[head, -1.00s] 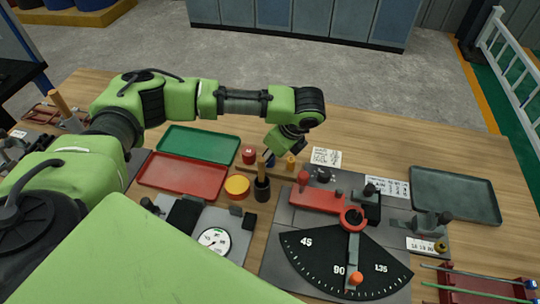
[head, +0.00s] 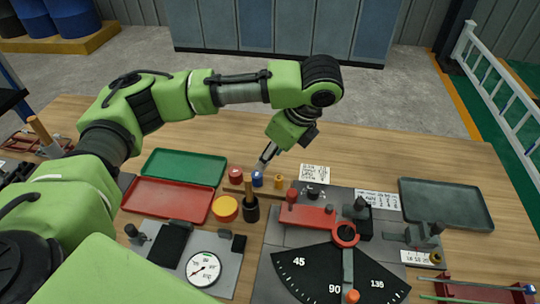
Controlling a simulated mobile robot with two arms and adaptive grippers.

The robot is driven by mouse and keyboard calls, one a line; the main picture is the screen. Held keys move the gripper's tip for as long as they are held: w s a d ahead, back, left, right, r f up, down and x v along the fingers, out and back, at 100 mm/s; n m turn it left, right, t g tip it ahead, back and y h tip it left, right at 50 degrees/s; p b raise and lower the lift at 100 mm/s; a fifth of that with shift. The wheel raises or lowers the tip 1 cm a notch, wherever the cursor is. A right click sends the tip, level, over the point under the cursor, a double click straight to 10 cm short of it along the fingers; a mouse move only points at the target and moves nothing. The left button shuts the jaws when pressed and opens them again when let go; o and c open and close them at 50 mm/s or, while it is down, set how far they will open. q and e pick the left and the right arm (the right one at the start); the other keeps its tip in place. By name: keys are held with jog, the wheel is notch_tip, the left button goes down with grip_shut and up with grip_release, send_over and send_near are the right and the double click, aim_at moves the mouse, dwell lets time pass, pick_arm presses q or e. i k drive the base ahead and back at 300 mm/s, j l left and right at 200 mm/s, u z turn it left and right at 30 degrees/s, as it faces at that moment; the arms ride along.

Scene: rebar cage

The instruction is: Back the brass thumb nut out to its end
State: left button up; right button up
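A small brass-coloured round part (head: 436,258) sits at the right end of the bending plate, beside a dark clamp-like block (head: 424,236) and a white number label (head: 416,257); it looks like the thumb nut, but its thread is too small to see. My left gripper (head: 264,164) points down well to the left of it, just behind and above a blue knob (head: 257,179). Its fingertips are small and their gap is unclear. No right gripper shows.
The red bender arm (head: 308,215), angle plate (head: 330,270) and grey tray (head: 446,204) lie right.

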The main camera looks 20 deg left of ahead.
aim_at(432, 259)
jog(key=k+l, duration=1.6)
jog(key=l, duration=0.25)
